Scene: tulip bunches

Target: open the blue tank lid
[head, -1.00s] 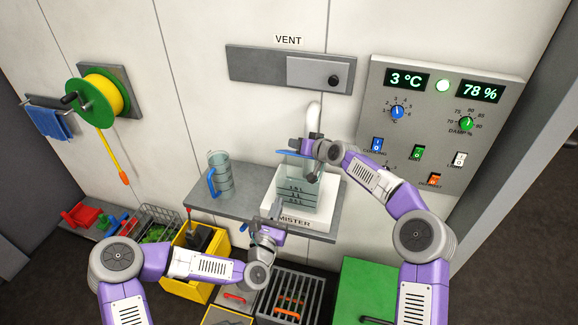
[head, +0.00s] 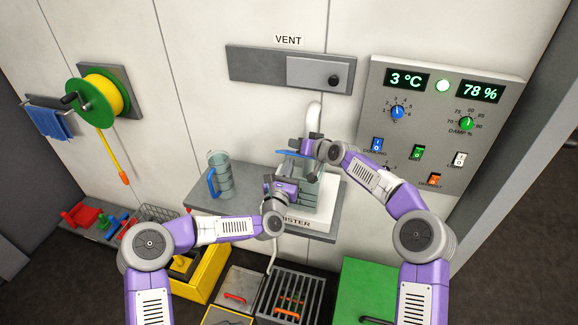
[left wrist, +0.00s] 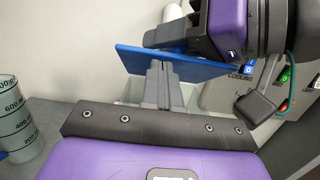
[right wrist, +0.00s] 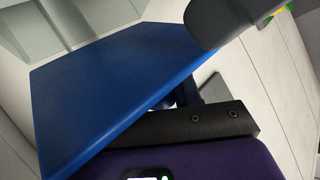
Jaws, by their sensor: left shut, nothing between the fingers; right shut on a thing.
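The blue lid (head: 287,153) is at the top of the clear mister tank (head: 313,188), which stands on the wall shelf. My right gripper (head: 308,148) is shut on the lid at its right side. The lid's flat blue face fills much of the right wrist view (right wrist: 110,85). In the left wrist view the lid (left wrist: 190,62) looks tilted, just beyond my left fingertips. My left gripper (head: 279,184) is shut and empty in front of the tank, hiding part of it. I cannot tell whether its fingers (left wrist: 162,80) touch the lid.
A graduated jug (head: 221,178) with a blue handle stands at the shelf's left. A white pipe (head: 314,115) rises behind the tank. A control panel (head: 440,125) is on the wall to the right. A yellow bin (head: 205,272) and a grated crate (head: 290,292) stand below.

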